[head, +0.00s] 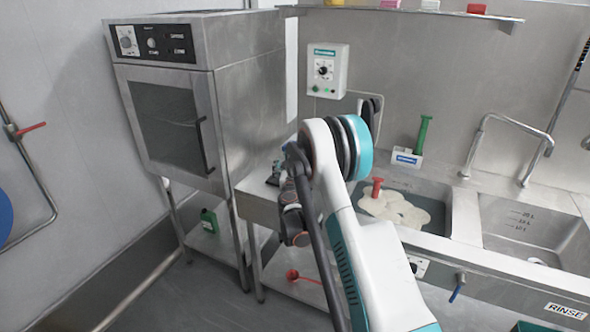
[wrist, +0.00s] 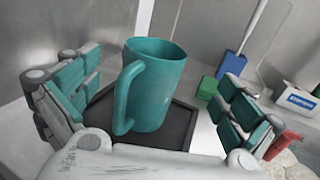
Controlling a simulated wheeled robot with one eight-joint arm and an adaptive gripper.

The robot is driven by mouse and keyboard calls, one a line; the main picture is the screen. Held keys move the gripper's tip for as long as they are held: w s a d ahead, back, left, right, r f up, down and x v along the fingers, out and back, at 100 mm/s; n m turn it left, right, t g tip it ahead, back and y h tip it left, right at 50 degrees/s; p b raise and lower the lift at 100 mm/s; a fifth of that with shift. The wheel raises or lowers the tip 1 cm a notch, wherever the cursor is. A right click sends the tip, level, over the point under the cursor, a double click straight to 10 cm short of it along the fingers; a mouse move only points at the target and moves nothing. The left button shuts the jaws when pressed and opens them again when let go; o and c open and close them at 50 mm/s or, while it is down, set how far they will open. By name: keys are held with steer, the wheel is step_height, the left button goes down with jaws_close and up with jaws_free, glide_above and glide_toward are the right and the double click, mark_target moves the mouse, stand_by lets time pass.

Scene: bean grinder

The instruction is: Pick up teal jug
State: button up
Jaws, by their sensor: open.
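The teal jug (wrist: 158,85) stands upright on a dark square tray (wrist: 176,128) in the wrist view. Its handle is on the left side and its open mouth faces up. My gripper (wrist: 163,68) is open, with one finger to the left of the jug and the other to the right. I see a gap between the jug and each finger. In the head view my arm hides the jug, and I cannot make out the gripper clearly there.
A blue-and-green upright tool (wrist: 232,65) stands behind the right finger. A white box (wrist: 298,101) and a red handle (wrist: 283,140) are at the right. In the head view, a steel oven (head: 200,95) stands left of my arm, and a sink holding pale foam (head: 398,208) is right.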

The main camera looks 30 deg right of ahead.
steer(key=b+x, duration=0.2)
steer(key=x, duration=0.5)
steer(key=shift+w+a+r, duration=0.15)
steer(key=shift+w+a, duration=0.05)
steer(key=shift+w, duration=0.1)
steer(key=c, duration=1.4)
